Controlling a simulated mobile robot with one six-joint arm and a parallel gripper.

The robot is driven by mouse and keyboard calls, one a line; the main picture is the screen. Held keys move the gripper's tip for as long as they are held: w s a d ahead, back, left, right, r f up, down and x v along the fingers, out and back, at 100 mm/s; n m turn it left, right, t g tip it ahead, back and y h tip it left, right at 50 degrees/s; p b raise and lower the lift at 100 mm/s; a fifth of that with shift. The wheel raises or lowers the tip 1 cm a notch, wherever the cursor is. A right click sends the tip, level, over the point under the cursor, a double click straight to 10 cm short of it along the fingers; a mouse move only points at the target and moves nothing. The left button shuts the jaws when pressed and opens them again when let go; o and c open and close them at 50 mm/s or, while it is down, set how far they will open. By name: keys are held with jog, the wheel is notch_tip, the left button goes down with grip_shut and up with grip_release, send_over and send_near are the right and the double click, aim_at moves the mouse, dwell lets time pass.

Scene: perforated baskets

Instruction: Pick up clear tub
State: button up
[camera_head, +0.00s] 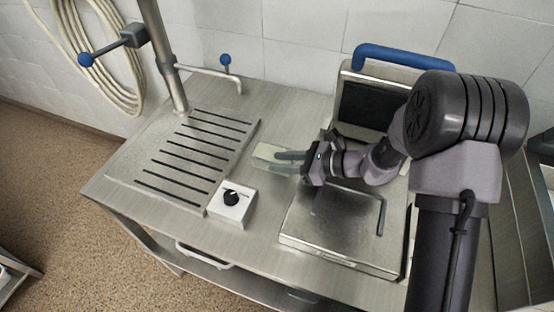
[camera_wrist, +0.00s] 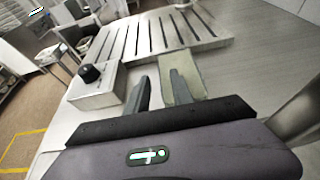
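The clear tub (camera_head: 266,151) is a small, pale greenish see-through piece on the steel worktop, right of the slotted drainer. My gripper (camera_head: 276,162) points left at it from the right, its fingers low over the worktop and overlapping the tub in the head view. In the wrist view, the tub (camera_wrist: 179,64) lies ahead, and the right finger covers part of it. The left finger stands apart from the tub, with a gap between the two fingers. My gripper (camera_wrist: 159,77) is open. Whether the right finger touches the tub or reaches into it I cannot tell.
A white box with a black knob (camera_head: 232,203) stands in front of the tub, left of my gripper. A steel appliance with a raised lid and blue handle (camera_head: 400,55) is under and behind my arm. The slotted drainer (camera_head: 190,150) is bare.

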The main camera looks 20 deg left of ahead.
jog(key=shift+a+f, duration=0.25)
jog(key=shift+a, duration=0.45)
jog(key=shift+w+d, duration=0.1)
grip_shut()
dwell(0.8)
